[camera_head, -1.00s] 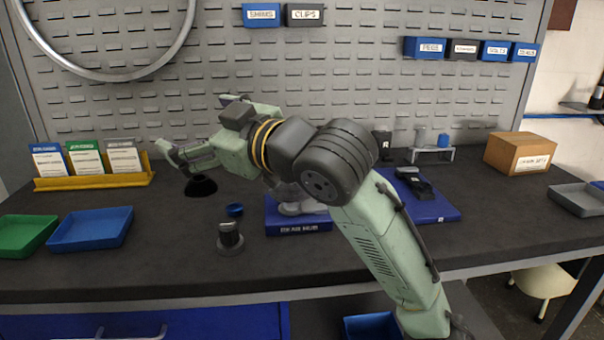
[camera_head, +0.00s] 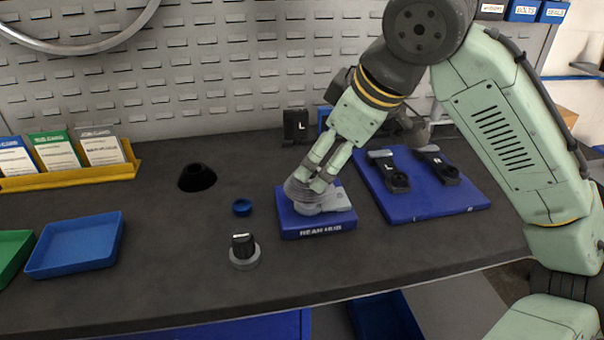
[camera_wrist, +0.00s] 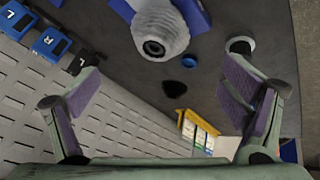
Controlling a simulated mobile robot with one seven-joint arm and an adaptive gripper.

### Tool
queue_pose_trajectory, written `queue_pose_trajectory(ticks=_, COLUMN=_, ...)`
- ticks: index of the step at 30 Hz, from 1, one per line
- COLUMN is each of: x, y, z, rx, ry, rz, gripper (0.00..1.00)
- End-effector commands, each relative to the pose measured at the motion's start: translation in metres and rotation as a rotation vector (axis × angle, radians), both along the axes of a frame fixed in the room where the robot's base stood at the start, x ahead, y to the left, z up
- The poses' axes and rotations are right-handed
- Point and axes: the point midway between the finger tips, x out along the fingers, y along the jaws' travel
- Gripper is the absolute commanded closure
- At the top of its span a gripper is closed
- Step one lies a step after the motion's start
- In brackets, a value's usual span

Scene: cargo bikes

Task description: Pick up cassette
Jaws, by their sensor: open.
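The cassette (camera_head: 299,190) is a grey ribbed stack on the grey hub piece of the blue block marked REAR HUB (camera_head: 318,228). My gripper (camera_head: 322,178) is at the cassette in the head view and partly hides it; contact cannot be made out there. In the wrist view the cassette (camera_wrist: 161,30) shows its round end with a dark centre, at the top between the open fingers of my gripper (camera_wrist: 168,85), with clear gaps at both sides. Nothing is held.
A black cone (camera_head: 197,178), a small blue ring (camera_head: 242,207) and a black knob on a grey base (camera_head: 243,251) stand left of the block. A blue mat (camera_head: 440,198) with two dark parts lies right. A blue tray (camera_head: 75,246) and a yellow card rack (camera_head: 70,180) are at left.

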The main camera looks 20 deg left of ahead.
Motion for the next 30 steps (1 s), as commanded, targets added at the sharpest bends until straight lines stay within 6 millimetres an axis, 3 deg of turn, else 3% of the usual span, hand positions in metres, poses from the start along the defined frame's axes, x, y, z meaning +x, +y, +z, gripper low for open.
queue_pose_trajectory(ticks=6, x=0.010, y=0.015, z=-0.030, rx=0.001, ry=0.001, rz=0.001, gripper=0.08)
queue_pose_trajectory(ticks=14, x=0.016, y=0.024, z=-0.048, rx=0.000, ry=0.001, rz=0.000, gripper=0.08)
queue_pose_trajectory(ticks=21, x=0.025, y=0.038, z=-0.079, rx=0.001, ry=0.001, rz=0.000, gripper=0.08)
queue_pose_trajectory(ticks=30, x=0.027, y=0.042, z=-0.086, rx=0.002, ry=-0.001, rz=0.000, gripper=0.08)
